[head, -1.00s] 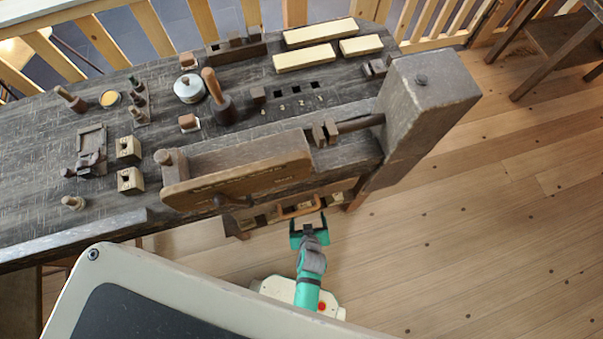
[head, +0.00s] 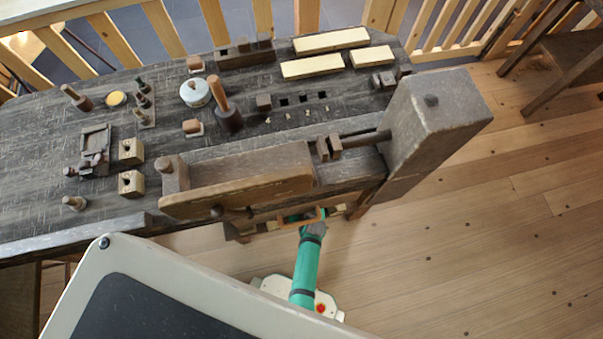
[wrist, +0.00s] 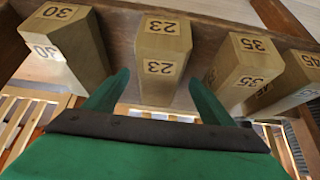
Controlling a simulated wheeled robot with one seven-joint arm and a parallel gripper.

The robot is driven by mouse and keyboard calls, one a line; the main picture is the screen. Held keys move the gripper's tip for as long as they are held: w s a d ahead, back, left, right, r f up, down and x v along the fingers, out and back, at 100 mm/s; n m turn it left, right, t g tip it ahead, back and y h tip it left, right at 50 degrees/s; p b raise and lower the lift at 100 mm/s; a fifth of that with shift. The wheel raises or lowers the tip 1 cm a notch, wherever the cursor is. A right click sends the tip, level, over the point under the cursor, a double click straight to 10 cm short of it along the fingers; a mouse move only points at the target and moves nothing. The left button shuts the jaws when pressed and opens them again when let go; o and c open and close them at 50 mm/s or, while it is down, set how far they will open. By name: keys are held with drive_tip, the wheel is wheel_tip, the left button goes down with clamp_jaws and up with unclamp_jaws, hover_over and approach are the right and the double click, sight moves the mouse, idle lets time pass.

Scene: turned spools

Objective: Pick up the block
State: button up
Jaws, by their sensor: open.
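Several tan wooden blocks with number labels stand in a row in the wrist view: block 30 (wrist: 72,45), block 23 (wrist: 162,58), block 35 (wrist: 240,72) and block 45 (wrist: 296,82). My gripper (wrist: 158,80) is open, with its two green fingers on either side of block 23 in the picture. I cannot tell whether they touch it or how deep they reach. In the head view my green arm reaches under the bench's front edge, and the bench partly hides the gripper. The task does not say which block.
The dark workbench (head: 60,130) with a wooden vise (head: 240,180) overhangs my gripper. Brown boards (wrist: 215,12) lie close around the blocks. A heavy post (head: 430,115) stands right of the vise. The wooden floor (head: 470,240) at the right is open.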

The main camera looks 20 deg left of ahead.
drive_tip(key=shift+x, duration=2.55)
drive_tip(key=shift+s, duration=0.1)
drive_tip(key=c, duration=1.4)
